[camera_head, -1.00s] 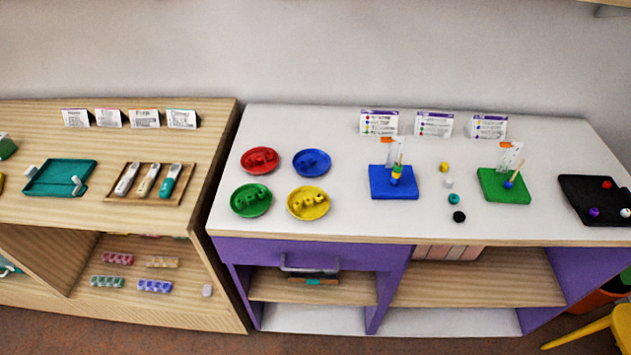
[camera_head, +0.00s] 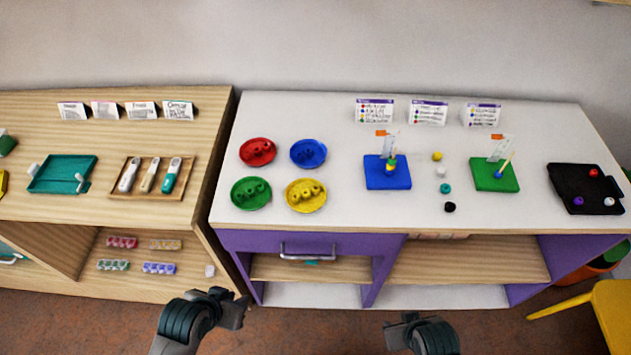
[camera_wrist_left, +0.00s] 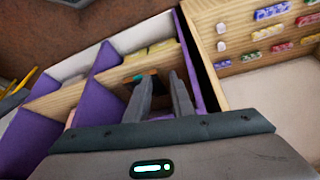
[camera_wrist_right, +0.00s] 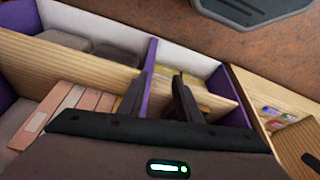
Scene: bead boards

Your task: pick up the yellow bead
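The loose yellow bead (camera_head: 437,156) lies on the white tabletop between the blue board (camera_head: 375,181) and the green board (camera_head: 483,184). It heads a short column with a white bead (camera_head: 440,173), a teal bead (camera_head: 445,188) and a black bead (camera_head: 450,207). Beads, some yellow, are stacked on the blue board's peg (camera_head: 391,163). My left gripper (camera_wrist_left: 160,78) and right gripper (camera_wrist_right: 161,80) are open and empty, in front of the furniture and well short of the bead. The yellow bead does not show in either wrist view.
Red, blue, green and yellow dishes (camera_head: 306,207) with pieces stand left on the white table. A black tray (camera_head: 575,208) with several beads is at the right. Cards (camera_head: 428,112) stand along the back. The table's front edge (camera_head: 440,234) lies between my grippers and the beads.

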